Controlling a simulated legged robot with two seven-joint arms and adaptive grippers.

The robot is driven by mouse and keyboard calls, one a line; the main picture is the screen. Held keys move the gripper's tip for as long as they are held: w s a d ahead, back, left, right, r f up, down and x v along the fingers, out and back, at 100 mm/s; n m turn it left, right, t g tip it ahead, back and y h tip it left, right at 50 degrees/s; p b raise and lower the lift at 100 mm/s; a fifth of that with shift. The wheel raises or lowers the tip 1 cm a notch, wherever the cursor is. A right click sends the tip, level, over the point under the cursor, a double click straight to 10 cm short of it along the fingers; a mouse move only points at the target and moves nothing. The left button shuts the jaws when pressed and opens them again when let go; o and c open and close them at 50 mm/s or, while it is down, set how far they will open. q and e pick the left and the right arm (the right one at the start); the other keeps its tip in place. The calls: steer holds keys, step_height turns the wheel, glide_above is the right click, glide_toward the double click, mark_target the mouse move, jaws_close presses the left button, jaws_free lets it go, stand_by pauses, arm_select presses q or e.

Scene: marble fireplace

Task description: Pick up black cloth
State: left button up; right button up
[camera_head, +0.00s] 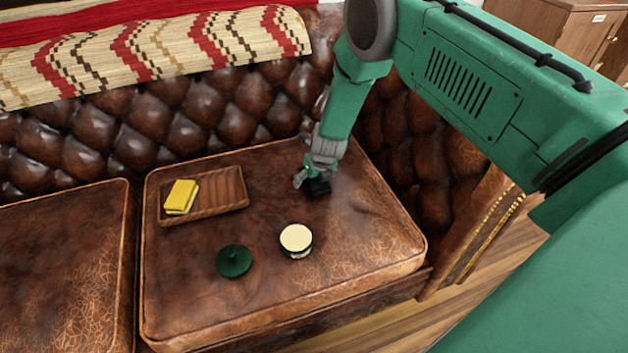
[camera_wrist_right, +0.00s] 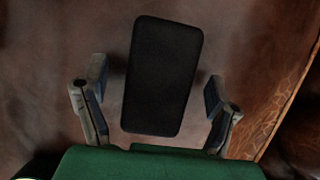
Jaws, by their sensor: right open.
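The black cloth (camera_head: 318,187) lies on the right sofa cushion, partly hidden by my right gripper in the head view. In the right wrist view the black cloth (camera_wrist_right: 163,75) is a dark rounded rectangle standing lengthwise between the fingers. My right gripper (camera_head: 307,180) is directly over it. In the wrist view my right gripper (camera_wrist_right: 155,95) is open, with one finger on each side of the cloth and a gap on both sides. My left gripper is in neither view.
On the same cushion (camera_head: 360,270) are a wooden tray (camera_head: 232,190) holding a yellow cloth (camera_head: 181,196), a dark green lid-like object (camera_head: 234,261) and a round cream-topped container (camera_head: 296,239). The tufted backrest (camera_head: 230,105) rises behind. A patterned blanket (camera_head: 150,50) hangs over it.

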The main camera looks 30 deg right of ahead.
steer(key=c, duration=1.2)
step_height(320, 180, up, 10)
steer(key=p, duration=0.3)
steer(key=shift+f+p, duration=0.2)
steer(key=shift+p, duration=0.15)
steer(key=shift+r, duration=0.5)
steer(key=shift+o, duration=0.3)
